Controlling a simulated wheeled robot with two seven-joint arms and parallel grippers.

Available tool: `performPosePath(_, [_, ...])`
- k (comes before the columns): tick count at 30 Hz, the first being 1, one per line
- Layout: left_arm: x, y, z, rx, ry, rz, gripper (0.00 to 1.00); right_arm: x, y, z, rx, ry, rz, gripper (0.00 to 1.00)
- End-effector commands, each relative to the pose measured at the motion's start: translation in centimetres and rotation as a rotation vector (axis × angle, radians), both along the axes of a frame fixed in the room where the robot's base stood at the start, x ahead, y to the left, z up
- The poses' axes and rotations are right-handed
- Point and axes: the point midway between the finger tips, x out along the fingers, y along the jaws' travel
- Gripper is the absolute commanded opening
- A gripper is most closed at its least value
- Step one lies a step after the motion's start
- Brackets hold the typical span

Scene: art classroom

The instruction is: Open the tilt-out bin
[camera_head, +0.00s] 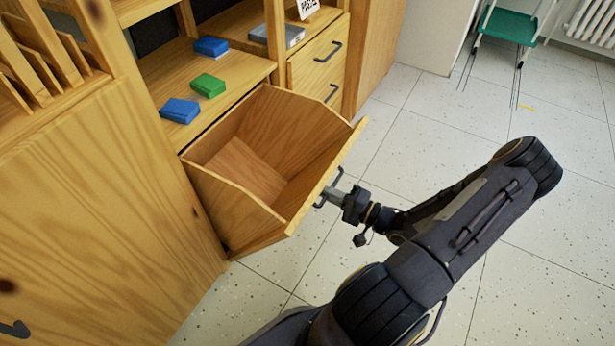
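The tilt-out bin (240,165) is a wooden box in the cabinet, tilted outward with its top open. Its inside shows and looks empty. A dark handle (341,174) sits on the outer face of its front panel. My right gripper (327,196) is at this handle, and its grey fingers appear closed around the middle of the bar. The front panel's edge partly hides the fingertips. My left gripper is not in view.
Blue and green boxes (208,85) lie on the shelf above the bin. Drawers with dark handles (318,65) are to the right, and a wooden cabinet door (90,220) is to the left.

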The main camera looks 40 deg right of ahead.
Motion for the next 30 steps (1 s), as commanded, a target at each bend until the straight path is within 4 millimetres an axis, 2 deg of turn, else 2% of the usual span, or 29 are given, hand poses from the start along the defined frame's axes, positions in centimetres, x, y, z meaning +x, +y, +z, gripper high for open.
performPosePath(3, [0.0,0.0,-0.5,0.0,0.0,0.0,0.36,-1.3,-0.5,-1.3,0.001,-0.001,0.0,0.0])
performPosePath(7, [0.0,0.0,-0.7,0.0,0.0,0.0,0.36,-2.1,-0.9,-1.9,0.003,-0.002,0.0,0.0])
performPosePath(20, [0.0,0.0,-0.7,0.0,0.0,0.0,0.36,-2.4,-1.0,-2.1,0.001,-0.005,0.001,0.0])
performPosePath(21, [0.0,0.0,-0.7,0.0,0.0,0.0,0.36,-2.3,-1.0,-2.1,0.001,-0.005,0.001,0.13])
performPosePath(22, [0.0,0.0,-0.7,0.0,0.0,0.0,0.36,-2.3,-1.0,-2.1,0.001,-0.005,0.001,0.15])
performPosePath(30, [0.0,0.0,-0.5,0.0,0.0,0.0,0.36,-2.8,-1.2,-2.0,0.0,-0.005,0.0,0.15])
